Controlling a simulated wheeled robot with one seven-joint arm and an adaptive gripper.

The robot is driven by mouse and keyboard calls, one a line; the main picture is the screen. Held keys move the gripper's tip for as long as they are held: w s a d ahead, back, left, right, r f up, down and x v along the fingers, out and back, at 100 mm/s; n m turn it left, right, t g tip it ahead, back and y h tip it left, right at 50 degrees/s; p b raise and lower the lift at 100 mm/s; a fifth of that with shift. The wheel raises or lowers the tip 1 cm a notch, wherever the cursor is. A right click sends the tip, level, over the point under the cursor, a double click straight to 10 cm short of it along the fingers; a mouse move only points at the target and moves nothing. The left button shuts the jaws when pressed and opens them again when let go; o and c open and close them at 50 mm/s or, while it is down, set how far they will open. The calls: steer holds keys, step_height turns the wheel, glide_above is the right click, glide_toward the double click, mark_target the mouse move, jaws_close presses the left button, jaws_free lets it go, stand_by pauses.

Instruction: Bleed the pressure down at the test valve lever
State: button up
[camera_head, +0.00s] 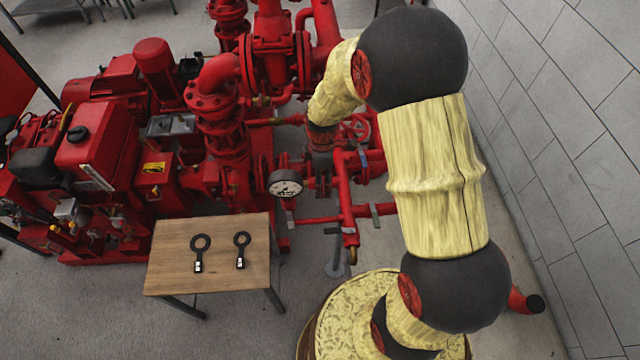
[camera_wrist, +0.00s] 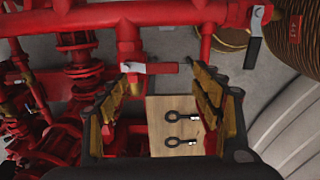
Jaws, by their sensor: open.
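My gripper (camera_wrist: 160,82) is open and empty in the wrist view, one finger on each side of the picture. A lever with a red handle and a pale metal end (camera_wrist: 150,68) sits on a red pipe and shows between the fingertips. I cannot tell whether the fingers touch it. A second lever with a dark handle (camera_wrist: 254,45) hangs to the upper right, outside the fingers. No label shows which one is the test valve lever. In the head view my gripper (camera_head: 318,165) is among the red pipes, partly hidden by my arm.
A round pressure gauge (camera_head: 286,183) faces up left of my gripper. A wooden table (camera_head: 165,265) carries two black ring-headed tools (camera_head: 200,252) with tags. Red pump machinery (camera_head: 100,150) fills the left. A grey tiled wall (camera_head: 560,120) stands on the right.

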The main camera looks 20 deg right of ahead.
step_height(320, 180, up, 9)
stand_by(0.3)
steer(key=shift+s+f, duration=0.1)
stand_by(0.4)
